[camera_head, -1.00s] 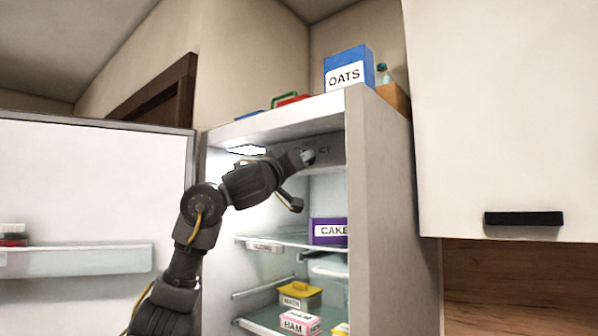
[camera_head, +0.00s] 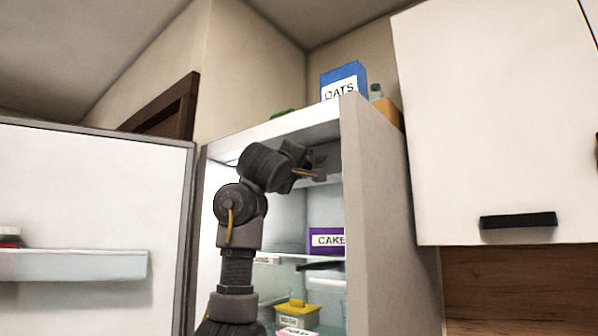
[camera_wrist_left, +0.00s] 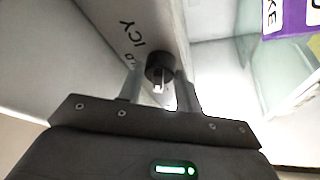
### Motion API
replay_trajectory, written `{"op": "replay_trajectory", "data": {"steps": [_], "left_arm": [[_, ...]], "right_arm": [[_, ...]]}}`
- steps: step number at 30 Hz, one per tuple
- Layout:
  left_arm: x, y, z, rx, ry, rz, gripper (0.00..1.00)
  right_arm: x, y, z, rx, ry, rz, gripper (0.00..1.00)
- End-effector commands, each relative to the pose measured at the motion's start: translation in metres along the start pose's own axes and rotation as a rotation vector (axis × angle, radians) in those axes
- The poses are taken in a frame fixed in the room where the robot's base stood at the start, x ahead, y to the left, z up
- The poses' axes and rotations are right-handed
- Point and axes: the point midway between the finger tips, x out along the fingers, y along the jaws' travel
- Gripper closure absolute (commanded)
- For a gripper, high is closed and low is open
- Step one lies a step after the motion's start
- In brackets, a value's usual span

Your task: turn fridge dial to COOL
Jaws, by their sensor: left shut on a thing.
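The fridge dial (camera_wrist_left: 160,68) is a dark round knob on the pale panel at the top of the fridge interior. A white mark shows on its lower side in the left wrist view. The panel reads ICY beside the dial, with another label partly cut off below it; I cannot read COOL. My left gripper (camera_wrist_left: 158,88) is shut on the dial, one finger on each side. In the head view, my left gripper (camera_head: 318,176) reaches up under the fridge's top, and the dial is hidden behind it. My right gripper is not in view.
The fridge door (camera_head: 90,210) stands open at left. A purple CAKE box (camera_head: 326,240) sits on the shelf below the gripper, with a yellow-lidded tub (camera_head: 297,306) lower down. The fridge side wall (camera_head: 385,220) bounds the right. A blue OATS box (camera_head: 344,78) stands on top.

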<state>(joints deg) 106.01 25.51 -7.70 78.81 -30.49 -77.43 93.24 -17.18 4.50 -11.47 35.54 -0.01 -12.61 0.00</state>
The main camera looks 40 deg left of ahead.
Motion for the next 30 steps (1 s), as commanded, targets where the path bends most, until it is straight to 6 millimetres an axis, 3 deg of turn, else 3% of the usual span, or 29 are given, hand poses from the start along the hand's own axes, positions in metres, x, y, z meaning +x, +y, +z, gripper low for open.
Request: {"op": "replay_trajectory", "data": {"steps": [16, 17, 21, 30], "left_arm": [[-0.0003, 0.0015, -0.0017, -0.026, 0.003, -0.006, 0.88], [-0.0003, 0.0015, -0.0018, -0.026, 0.003, -0.006, 0.63], [-0.0003, 0.0013, -0.0015, -0.024, 0.003, -0.006, 0.44], [-0.0014, 0.0006, -0.0004, -0.023, 0.002, -0.006, 0.44]], "right_arm": [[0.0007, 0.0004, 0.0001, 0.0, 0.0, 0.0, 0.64], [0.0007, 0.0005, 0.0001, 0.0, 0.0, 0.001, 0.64], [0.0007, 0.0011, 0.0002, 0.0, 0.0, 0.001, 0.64], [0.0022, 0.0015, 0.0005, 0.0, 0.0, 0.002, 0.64]]}}
